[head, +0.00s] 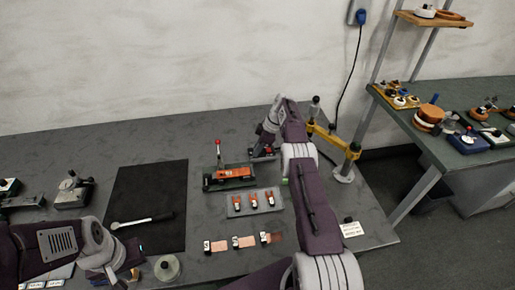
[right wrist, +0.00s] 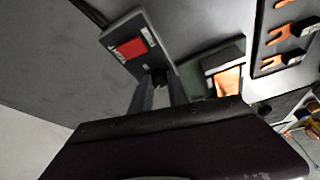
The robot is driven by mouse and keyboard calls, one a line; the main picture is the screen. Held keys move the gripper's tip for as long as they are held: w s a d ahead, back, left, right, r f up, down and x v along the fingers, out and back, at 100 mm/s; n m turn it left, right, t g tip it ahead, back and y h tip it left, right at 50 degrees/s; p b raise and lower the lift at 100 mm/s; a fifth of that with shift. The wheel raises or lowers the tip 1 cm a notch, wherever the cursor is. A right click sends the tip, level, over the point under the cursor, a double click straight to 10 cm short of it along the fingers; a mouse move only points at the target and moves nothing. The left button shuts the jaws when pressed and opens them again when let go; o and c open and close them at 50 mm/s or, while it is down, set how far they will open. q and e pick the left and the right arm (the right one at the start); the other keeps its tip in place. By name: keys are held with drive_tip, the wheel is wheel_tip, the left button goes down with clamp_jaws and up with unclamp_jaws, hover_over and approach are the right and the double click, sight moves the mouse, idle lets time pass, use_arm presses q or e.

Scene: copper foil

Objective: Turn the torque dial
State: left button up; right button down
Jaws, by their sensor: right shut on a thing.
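A small grey box with a red display (right wrist: 131,48) shows in the right wrist view, with a dark knob (right wrist: 158,76), apparently the torque dial, at its near edge. My right gripper (right wrist: 158,92) has its two fingers closed on this knob. In the head view my right gripper (head: 262,153) is at the back of the table, beside the orange-and-black fixture, and the arm and gripper hide most of the box. My left gripper (head: 118,268) is low at the left over the table; its fingers are too unclear to read.
The fixture with a red-knobbed lever (head: 232,172) stands left of my right gripper. A tray of copper-coloured pieces (head: 233,209) lies in front. A wrench (head: 143,220) lies on the black mat (head: 150,180). A yellow-armed stand (head: 335,140) is close at the right.

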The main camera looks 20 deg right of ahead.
drive_tip(key=c, duration=1.3)
unclamp_jaws()
drive_tip(key=shift+o, duration=0.2)
drive_tip(key=shift+b+v, duration=0.4)
drive_tip(key=shift+v, duration=0.85)
drive_tip(key=p+v, duration=0.2)
drive_tip(key=v, duration=0.4)
drive_tip(key=shift+r+p, duration=0.3)
drive_tip(key=shift+p, duration=0.05)
